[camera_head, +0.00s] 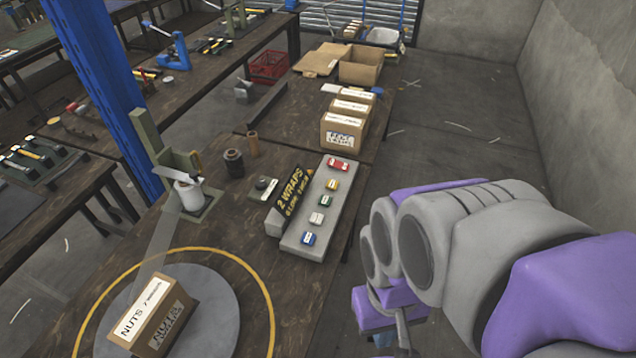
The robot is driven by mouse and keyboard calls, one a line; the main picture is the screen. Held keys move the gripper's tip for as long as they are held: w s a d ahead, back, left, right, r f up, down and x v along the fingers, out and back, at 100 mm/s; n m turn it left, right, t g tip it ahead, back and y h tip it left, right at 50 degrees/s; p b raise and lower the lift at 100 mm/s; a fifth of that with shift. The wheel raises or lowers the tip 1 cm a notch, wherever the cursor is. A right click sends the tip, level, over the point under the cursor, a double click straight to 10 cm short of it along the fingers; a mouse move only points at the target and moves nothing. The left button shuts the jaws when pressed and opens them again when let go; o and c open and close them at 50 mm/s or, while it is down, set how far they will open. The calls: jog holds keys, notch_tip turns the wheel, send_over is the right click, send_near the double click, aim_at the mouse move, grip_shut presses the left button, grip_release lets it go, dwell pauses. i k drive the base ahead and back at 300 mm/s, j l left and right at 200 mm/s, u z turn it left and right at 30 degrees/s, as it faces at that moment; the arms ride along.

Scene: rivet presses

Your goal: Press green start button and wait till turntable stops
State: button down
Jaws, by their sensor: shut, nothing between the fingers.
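A grey button panel (300,240) lies on the dark workbench, with a row of coloured buttons. The green button (325,201) is in the middle, between a yellow button (331,184) and a white button (316,218). The red button (338,164) is at the far end and the blue button (309,238) at the near end. The grey round turntable (225,318) is at lower left, with a cardboard NUTS box (160,315) on it. A film strip (163,243) runs from a roll (189,192) toward the box. My gripper (377,312) is shut, right of the panel, partly hidden by my arm.
A "2 WRAPS" sign (291,192) stands along the panel's left side. Labelled boxes (341,134) and dark spools (234,163) sit beyond it. A blue post (100,75) rises at left. The floor (450,130) right of the bench is mostly clear.

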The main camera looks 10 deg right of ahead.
aim_at(324, 200)
jog(key=u, duration=0.35)
jog(key=i+l+u, duration=0.15)
jog(key=l+u, duration=0.35)
jog(key=i+l+u, duration=0.1)
jog(key=l+u, duration=0.85)
jog(key=l, duration=0.6)
jog(key=k+l, duration=0.15)
jog(key=l, duration=0.3)
jog(key=l+u, duration=0.1)
jog(key=l, duration=0.35)
jog(key=k+l, duration=0.15)
jog(key=l, duration=0.25)
jog(key=l+u, duration=0.1)
jog(key=l, duration=0.35)
jog(key=k, duration=0.1)
